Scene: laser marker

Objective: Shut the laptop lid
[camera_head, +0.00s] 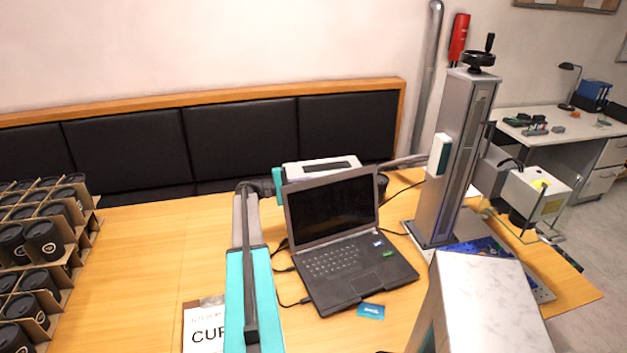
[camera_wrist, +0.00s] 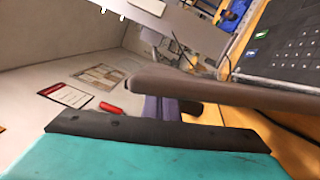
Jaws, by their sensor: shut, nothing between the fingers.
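The black laptop (camera_head: 350,285) stands on the wooden table with its lid (camera_head: 332,208) open and raised, keyboard toward me. In the wrist view part of its keyboard (camera_wrist: 290,48) shows at the upper right. My arm reaches up the left side of the laptop, and its end goes behind the lid. In the wrist view my gripper (camera_wrist: 163,107) shows as short fingers, shut and empty. A grey-brown bar, which looks like the lid's edge, lies close in front of them and hides their tips. I cannot tell whether they touch.
The laser marker's column (camera_head: 455,160) stands right of the laptop. A blue card (camera_head: 371,311) lies at the laptop's front edge, and cables run along its left side. A paper sign (camera_head: 203,325) lies nearer.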

